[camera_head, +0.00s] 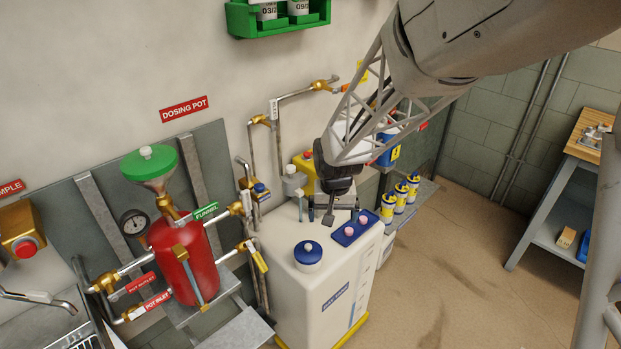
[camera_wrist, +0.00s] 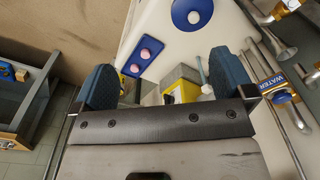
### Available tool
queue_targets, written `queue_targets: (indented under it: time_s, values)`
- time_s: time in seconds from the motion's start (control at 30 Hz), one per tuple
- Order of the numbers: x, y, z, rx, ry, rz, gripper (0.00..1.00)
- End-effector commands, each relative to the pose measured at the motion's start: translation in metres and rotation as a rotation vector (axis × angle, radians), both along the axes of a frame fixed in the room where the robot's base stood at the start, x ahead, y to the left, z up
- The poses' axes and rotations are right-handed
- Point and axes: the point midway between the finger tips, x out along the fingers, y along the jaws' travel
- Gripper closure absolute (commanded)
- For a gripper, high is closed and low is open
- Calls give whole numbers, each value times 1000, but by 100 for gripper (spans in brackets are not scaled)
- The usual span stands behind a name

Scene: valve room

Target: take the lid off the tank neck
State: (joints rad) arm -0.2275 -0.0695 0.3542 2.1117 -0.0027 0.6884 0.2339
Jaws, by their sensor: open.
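The white tank (camera_head: 305,290) stands against the wall in the middle of the head view. Its round blue lid (camera_head: 308,248) with a small white knob sits on the neck at the tank's top front left. In the wrist view the lid (camera_wrist: 193,12) shows at the top edge, beyond the fingers. My gripper (camera_head: 326,212) hangs above the back part of the tank, behind the lid and apart from it. In the wrist view my gripper (camera_wrist: 167,88) has its two blue fingers spread wide with nothing held between them.
A blue tray (camera_head: 346,237) with two pink pieces lies on the tank top, right of the lid. The red dosing pot (camera_head: 181,262) with pipes and valves stands left.

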Motion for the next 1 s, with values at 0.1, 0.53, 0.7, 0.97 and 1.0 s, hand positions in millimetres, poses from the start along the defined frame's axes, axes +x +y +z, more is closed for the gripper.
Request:
queue_targets:
  time_s: [0.1, 0.53, 0.7, 0.97, 1.0]
  values:
    - [17, 17, -29, -3, 19, 3, 0]
    - [51, 61, -106, -11, 54, 5, 0]
    - [53, 64, -112, -11, 56, 5, 0]
    - [53, 64, -112, -11, 56, 4, 0]
    - [53, 64, -113, -11, 56, 4, 0]
